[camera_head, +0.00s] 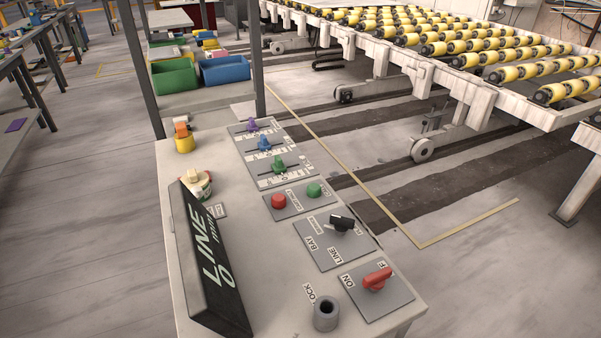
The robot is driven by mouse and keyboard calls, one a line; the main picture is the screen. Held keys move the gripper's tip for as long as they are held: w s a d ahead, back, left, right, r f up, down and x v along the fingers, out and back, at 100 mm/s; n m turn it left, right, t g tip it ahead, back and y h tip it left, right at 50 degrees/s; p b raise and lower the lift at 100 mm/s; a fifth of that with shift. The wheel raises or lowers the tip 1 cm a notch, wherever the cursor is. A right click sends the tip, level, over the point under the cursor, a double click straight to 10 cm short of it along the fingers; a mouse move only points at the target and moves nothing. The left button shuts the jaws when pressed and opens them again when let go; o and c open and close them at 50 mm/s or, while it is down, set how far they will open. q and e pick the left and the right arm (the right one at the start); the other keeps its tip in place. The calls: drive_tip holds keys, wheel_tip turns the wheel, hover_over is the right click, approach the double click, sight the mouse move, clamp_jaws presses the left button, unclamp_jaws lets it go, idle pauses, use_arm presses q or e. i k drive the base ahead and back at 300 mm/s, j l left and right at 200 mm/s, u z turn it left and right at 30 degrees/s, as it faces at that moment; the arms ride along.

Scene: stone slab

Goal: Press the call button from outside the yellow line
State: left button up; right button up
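A control desk (245,271) stands in the middle of the head view. A round red button (278,201) and a round green button (314,190) sit side by side on a grey plate on its top. I cannot read a label that marks either as the call button. A yellow line (470,224) on the floor right of the desk runs toward the back and turns a corner near the desk's right side. Neither of my grippers is in view.
The desk also carries purple, blue and green slider knobs, a black switch (342,222), a red rotary switch (377,279), a grey cylinder (326,314) and a black LINE display (207,262). A roller conveyor (440,77) stands beyond the line.

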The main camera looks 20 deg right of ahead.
sight(313, 190)
drive_tip(key=l+u, duration=0.25)
drive_tip(key=l, duration=0.2)
drive_tip(key=l+u, duration=0.25)
drive_tip(key=l, duration=0.2)
drive_tip(key=l+u, duration=0.3)
drive_tip(key=l, duration=0.15)
drive_tip(key=k+l+u, duration=0.25)
drive_tip(key=l, duration=0.15)
drive_tip(key=l+u, duration=0.25)
drive_tip(key=l, duration=0.2)
drive_tip(key=k+l+u, duration=0.25)
drive_tip(key=l+u, duration=0.3)
drive_tip(key=l, duration=0.15)
drive_tip(key=l+u, duration=0.3)
drive_tip(key=l, duration=0.15)
drive_tip(key=k+l+u, duration=0.1)
drive_tip(key=l+u, duration=0.2)
drive_tip(key=l, duration=0.15)
drive_tip(key=k+l+u, duration=0.15)
drive_tip(key=l+u, duration=0.15)
drive_tip(key=l, duration=0.15)
drive_tip(key=k+l+u, duration=0.25)
drive_tip(key=l, duration=0.15)
drive_tip(key=k+l+u, duration=0.1)
drive_tip(key=l+u, duration=0.2)
